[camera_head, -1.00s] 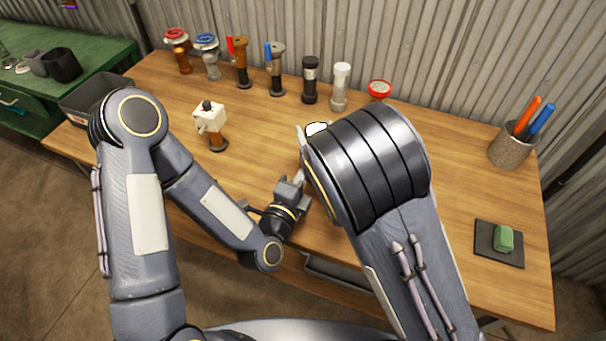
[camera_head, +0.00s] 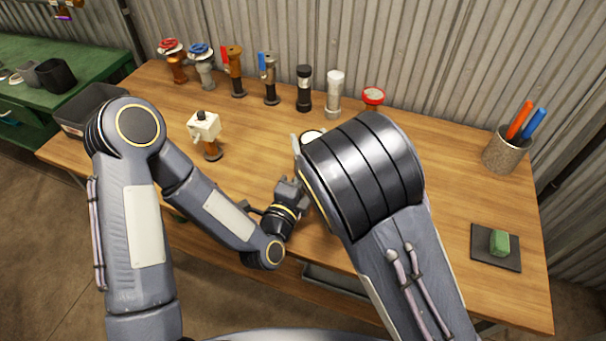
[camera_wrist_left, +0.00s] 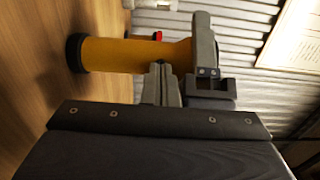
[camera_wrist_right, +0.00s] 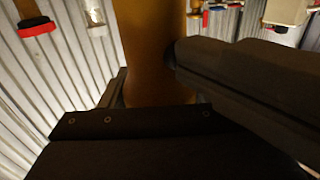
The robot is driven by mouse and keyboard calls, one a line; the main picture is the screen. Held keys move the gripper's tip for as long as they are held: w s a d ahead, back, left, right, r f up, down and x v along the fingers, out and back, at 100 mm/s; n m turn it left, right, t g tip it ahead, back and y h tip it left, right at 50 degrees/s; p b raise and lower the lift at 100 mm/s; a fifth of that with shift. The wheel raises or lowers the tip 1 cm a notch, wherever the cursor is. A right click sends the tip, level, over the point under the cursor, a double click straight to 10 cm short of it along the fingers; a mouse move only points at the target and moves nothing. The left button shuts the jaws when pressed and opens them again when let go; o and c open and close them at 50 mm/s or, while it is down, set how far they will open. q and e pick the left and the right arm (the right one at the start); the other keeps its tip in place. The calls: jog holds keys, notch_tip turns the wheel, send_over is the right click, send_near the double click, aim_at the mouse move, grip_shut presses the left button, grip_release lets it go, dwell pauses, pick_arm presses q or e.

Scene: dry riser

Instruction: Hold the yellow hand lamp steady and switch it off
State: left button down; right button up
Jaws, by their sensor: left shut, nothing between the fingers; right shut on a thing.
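The yellow hand lamp (camera_wrist_left: 130,54) shows in the left wrist view with a black end (camera_wrist_left: 75,53); its body also fills the top middle of the right wrist view (camera_wrist_right: 150,40). In the head view only its pale round face (camera_head: 312,137) shows past my right arm. My right gripper (camera_head: 298,148) is shut on the lamp, and its grey finger crosses the lamp's end in the left wrist view (camera_wrist_left: 205,45). My left gripper (camera_head: 294,184) is shut and empty, its fingertips (camera_wrist_left: 161,75) right at the lamp's side; I cannot tell if they touch. The switch is not clearly visible.
Several valves and fittings stand along the back, including a red-topped one (camera_head: 373,97). A pen cup (camera_head: 502,153) and a green block (camera_head: 499,242) are at right.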

pick_arm(q)
jog(key=v, duration=0.6)
dwell(0.3)
pick_arm(e)
jog(key=o, duration=1.3)
jog(key=shift+c, duration=0.2)
